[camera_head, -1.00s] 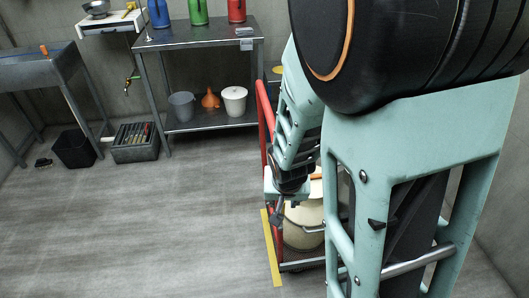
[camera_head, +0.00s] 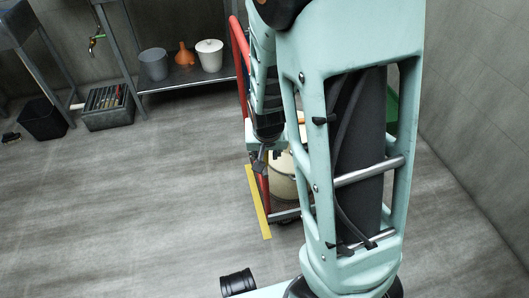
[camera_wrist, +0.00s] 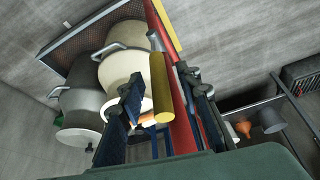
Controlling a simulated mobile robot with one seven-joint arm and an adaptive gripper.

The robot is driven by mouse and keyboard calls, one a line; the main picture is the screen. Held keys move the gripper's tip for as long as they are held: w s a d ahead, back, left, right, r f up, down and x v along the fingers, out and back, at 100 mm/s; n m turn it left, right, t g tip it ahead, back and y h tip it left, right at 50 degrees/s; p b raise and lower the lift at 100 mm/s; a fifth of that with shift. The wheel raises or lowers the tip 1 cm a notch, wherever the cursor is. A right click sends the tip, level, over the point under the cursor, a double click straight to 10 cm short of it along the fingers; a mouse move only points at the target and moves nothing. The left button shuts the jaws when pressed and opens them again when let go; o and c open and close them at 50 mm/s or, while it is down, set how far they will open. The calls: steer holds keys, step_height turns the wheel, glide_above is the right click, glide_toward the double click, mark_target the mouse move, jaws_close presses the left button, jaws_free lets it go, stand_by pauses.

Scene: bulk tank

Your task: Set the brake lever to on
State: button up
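The likely brake lever shows in the wrist view as a yellow cylindrical grip (camera_wrist: 160,88) on a grey bar, beside a red trolley frame (camera_wrist: 172,60). My gripper (camera_wrist: 161,84) is open, its two dark blue fingers apart on either side of the yellow grip. Whether either finger touches it I cannot tell. In the head view my gripper (camera_head: 260,160) is small and dark beside the red frame (camera_head: 240,60). The lever cannot be made out there, and my arm hides much of the trolley.
A cream pot (camera_head: 283,177) stands on the trolley; a grey pot (camera_wrist: 82,108) is beside it in the wrist view. A yellow floor strip (camera_head: 258,202) runs along the trolley. A shelf (camera_head: 180,80) with buckets stands behind.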

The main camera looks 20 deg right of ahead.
steer(key=shift+c, duration=0.3)
jaws_close()
